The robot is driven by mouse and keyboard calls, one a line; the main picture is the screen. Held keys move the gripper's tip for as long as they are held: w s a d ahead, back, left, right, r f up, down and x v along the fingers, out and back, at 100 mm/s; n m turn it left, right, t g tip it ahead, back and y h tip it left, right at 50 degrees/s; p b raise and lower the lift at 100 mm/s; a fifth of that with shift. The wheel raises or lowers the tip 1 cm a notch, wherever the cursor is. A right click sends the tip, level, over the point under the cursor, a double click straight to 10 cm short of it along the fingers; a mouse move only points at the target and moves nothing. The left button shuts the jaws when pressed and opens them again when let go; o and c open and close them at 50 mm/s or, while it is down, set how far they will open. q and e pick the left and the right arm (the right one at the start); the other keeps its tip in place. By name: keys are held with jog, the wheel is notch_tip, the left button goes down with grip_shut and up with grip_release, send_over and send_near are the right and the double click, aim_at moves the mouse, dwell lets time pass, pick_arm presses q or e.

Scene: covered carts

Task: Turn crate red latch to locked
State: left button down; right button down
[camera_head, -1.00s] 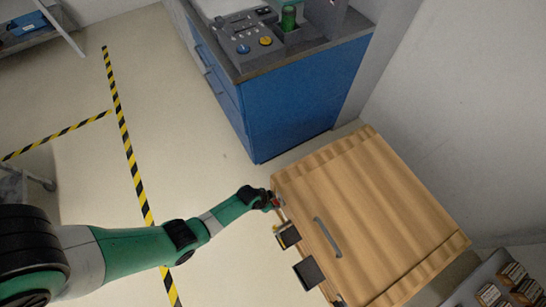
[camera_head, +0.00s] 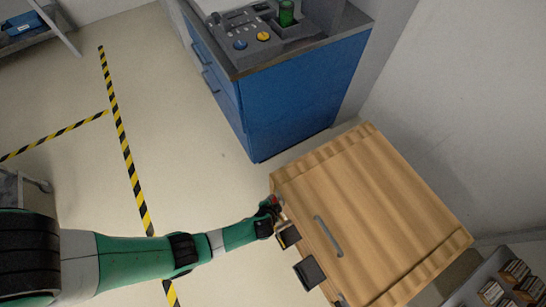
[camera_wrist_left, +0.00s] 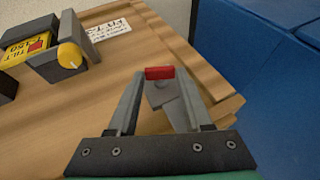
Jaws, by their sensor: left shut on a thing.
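The wooden crate (camera_head: 375,215) stands at the right in the head view, with a grey handle on its lid. In the left wrist view its side face (camera_wrist_left: 105,85) fills the left and middle. The red latch (camera_wrist_left: 160,73) has a red tip on a grey metal piece and sits between my left fingertips. My left gripper (camera_wrist_left: 158,80) is shut on it; in the head view the gripper (camera_head: 274,205) is at the crate's left side, near its upper left corner. The latch is mostly hidden there, so its exact angle is unclear. My right gripper is not in view.
A yellow knob (camera_wrist_left: 70,55) with a yellow label and a white label (camera_wrist_left: 109,31) are on the same crate side. A blue cabinet (camera_head: 295,105) stands behind the crate. A dark rack with small boxes (camera_head: 500,285) is at lower right. Open floor lies left.

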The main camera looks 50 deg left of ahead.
pick_arm(q)
jog(key=shift+d+f+m+y, duration=0.1)
jog(key=shift+d+m+y, duration=0.05)
jog(key=shift+y, duration=0.4)
jog(key=shift+d+f+m+y, duration=0.1)
jog(key=shift+m+y, duration=0.05)
jog(key=shift+y, duration=0.4)
jog(key=shift+s, duration=0.1)
jog(key=shift+c, duration=1.6)
grip_release()
